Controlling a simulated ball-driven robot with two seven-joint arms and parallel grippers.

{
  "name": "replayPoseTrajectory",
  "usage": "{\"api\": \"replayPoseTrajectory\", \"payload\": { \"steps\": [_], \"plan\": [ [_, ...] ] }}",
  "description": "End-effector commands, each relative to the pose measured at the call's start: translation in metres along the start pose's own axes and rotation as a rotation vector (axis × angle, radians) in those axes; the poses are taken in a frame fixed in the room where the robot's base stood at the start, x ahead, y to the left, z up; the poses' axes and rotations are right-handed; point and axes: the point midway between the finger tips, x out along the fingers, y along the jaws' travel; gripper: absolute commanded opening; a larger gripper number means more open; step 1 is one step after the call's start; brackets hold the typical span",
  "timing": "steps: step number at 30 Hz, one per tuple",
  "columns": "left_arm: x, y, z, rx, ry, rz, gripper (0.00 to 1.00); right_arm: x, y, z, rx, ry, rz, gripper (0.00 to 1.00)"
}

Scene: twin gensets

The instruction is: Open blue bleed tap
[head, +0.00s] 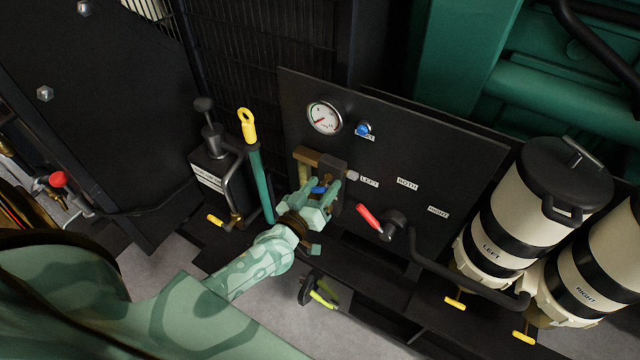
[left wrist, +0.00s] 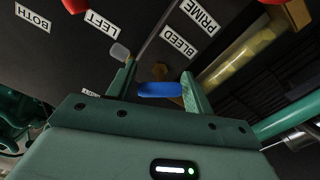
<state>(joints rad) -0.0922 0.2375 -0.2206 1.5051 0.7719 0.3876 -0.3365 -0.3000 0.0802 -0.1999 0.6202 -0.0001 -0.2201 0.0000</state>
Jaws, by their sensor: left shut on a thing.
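The blue bleed tap (head: 319,189) is low on the left side of the black panel (head: 450,150), mostly hidden by my fingers in the head view. In the left wrist view its blue handle (left wrist: 160,90) lies crosswise between my two fingers, with brass behind it and a BLEED label (left wrist: 178,42) above. My left gripper (head: 321,187), also in the left wrist view (left wrist: 158,88), is shut on the blue handle. My right gripper is not in view.
A red-handled selector (head: 368,215) sits right of the tap, near the LEFT, BOTH and RIGHT labels. A gauge (head: 324,117) and a blue knob (head: 363,129) are higher up. A yellow-topped green lever (head: 258,170) stands close left. Striped canisters (head: 530,200) stand at right.

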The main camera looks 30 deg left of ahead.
Motion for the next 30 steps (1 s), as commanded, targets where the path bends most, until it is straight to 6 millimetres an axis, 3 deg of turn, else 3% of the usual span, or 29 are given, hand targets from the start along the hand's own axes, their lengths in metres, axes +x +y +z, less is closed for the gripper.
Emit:
{"api": "replayPoseTrajectory", "payload": {
  "steps": [12,30],
  "plan": [
    [0.0,0.001,-0.001,-0.394,0.0,0.001,0.29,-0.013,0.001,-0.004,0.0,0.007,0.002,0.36],
    [0.0,0.001,-0.001,-0.962,0.0,0.001,0.29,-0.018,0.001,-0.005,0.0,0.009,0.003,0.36]
  ]
}}
